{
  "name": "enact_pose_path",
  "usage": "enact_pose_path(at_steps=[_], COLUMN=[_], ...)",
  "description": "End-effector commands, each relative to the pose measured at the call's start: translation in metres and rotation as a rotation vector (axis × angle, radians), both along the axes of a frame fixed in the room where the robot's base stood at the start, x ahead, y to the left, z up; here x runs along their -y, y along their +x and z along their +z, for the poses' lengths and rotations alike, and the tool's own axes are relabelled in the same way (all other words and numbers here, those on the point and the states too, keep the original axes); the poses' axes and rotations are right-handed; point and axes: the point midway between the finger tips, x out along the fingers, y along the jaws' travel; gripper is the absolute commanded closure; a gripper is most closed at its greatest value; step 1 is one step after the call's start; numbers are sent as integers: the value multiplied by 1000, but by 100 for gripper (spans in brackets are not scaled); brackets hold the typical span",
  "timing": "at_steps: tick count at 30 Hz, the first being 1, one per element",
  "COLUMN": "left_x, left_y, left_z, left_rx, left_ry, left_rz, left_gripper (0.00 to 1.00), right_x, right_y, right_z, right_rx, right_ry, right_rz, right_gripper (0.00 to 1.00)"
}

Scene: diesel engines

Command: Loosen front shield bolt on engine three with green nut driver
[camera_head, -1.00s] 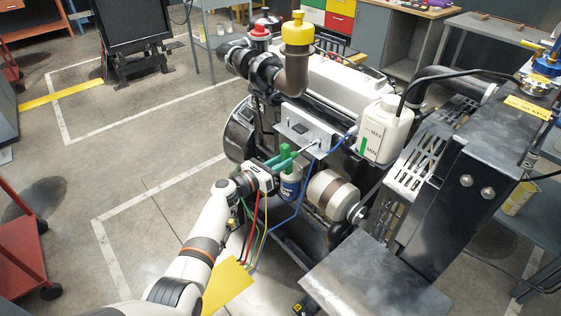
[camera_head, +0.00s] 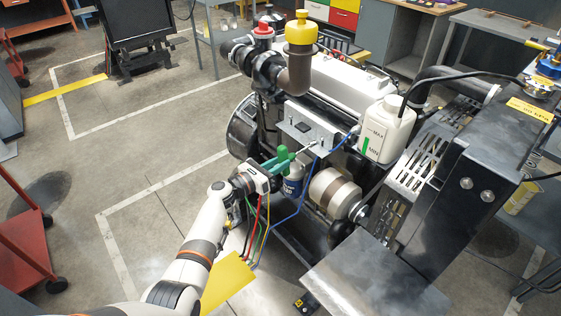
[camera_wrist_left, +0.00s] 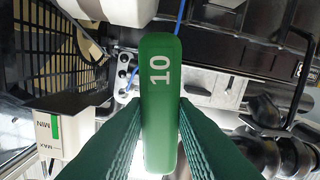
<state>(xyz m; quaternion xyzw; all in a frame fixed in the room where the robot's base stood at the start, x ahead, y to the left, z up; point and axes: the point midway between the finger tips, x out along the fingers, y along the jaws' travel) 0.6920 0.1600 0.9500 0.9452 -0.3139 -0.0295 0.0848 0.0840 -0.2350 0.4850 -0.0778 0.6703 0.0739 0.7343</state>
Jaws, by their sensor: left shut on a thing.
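My left gripper (camera_head: 279,162) is shut on the green nut driver (camera_head: 283,153), beside the front of the engine. In the left wrist view the driver's handle (camera_wrist_left: 160,85), marked 10, lies between the two green ribbed fingers (camera_wrist_left: 160,115). In the head view the driver's thin shaft runs up and right to the grey front shield (camera_head: 308,131), near its lower right part. The shaft's tip and the bolt there are too small to tell whether they touch. My right gripper is not in view.
A white coolant bottle (camera_head: 384,130) stands right of the shield. A blue cable (camera_head: 292,213) hangs beside the gripper. Open floor (camera_head: 150,200) lies to the left.

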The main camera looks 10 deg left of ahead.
Motion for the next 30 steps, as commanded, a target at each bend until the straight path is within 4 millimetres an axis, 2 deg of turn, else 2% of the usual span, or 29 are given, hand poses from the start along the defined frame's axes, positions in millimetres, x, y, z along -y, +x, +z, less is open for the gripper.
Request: enact_pose_path(at_steps=[3,18,30], left_x=[-8,-36,-39], left_y=[-10,-48,-51], left_z=[4,2,1], left_rx=[0,0,1], left_ry=[0,1,0], left_rz=[1,1,0], left_gripper=[100,100,100], right_x=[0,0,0], right_y=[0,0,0], right_z=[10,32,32], right_rx=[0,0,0], right_ry=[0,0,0], right_rz=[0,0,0], right_gripper=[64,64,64])
